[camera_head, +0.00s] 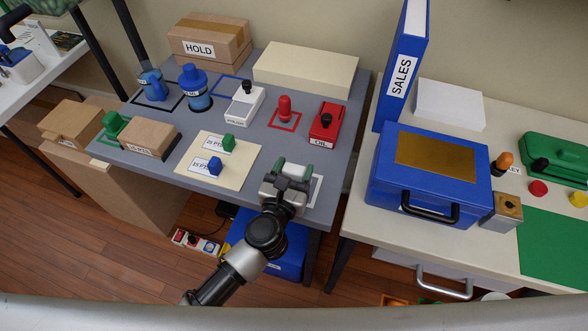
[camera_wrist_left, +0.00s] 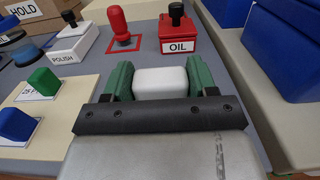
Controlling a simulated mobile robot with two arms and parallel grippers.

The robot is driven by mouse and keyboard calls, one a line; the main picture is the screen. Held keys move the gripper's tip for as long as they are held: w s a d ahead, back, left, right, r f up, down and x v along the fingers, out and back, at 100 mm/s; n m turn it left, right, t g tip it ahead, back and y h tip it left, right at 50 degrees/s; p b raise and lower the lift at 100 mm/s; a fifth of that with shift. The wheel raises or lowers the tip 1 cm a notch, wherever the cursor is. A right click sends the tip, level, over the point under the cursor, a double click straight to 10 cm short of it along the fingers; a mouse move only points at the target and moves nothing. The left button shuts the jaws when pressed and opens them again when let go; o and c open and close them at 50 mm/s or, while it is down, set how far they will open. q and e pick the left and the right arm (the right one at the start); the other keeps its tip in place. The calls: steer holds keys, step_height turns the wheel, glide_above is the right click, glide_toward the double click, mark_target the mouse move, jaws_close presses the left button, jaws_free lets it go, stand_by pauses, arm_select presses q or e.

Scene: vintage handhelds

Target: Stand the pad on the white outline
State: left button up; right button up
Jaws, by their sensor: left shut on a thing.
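My left gripper (camera_head: 292,174) is over the front right part of the grey table. Its green fingers are shut on a white block, which I take to be the pad (camera_wrist_left: 160,82); in the head view it is mostly hidden by the gripper. Part of the white outline (camera_head: 317,190) shows on the table just right of the gripper. I cannot tell whether the pad touches the table or how it lies against the outline. My right gripper is in neither view.
Behind the gripper stand a red OIL box (camera_head: 325,124), a red stamp (camera_head: 284,108) on a red outline and a white POLISH box (camera_head: 243,105). To the left lies a cream board (camera_head: 237,178) with green and blue blocks. A blue case (camera_head: 425,185) is on the right table.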

arm_select(q)
steer(key=shift+f, duration=0.2)
steer(key=o, duration=0.9)
steer(key=shift+r, duration=0.15)
